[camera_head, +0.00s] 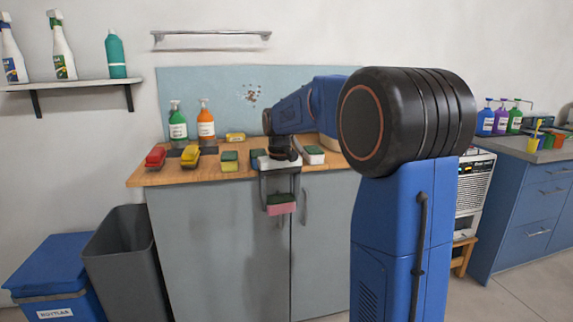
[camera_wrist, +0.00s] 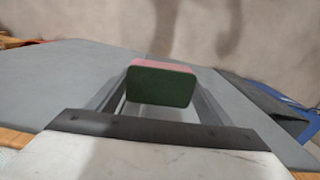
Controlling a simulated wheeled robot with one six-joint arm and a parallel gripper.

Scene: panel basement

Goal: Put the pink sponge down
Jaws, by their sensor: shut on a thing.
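The pink sponge (camera_head: 281,208) has a dark green top layer. It hangs in front of the grey cabinet doors, below the wooden counter edge. My gripper (camera_head: 281,195) points down and is shut on it. In the wrist view the sponge (camera_wrist: 161,84) sits between the two fingers (camera_wrist: 160,100), its green face towards the camera and a pink strip along its far edge. Nothing is seen touching it from below.
The wooden counter (camera_head: 222,176) holds a yellow-green sponge (camera_head: 230,160), a white-green sponge (camera_head: 314,154), red (camera_head: 156,157) and yellow (camera_head: 190,155) brushes, and green (camera_head: 178,122) and orange (camera_head: 206,122) bottles. A grey bin (camera_head: 122,255) and blue bin (camera_head: 55,270) stand at left.

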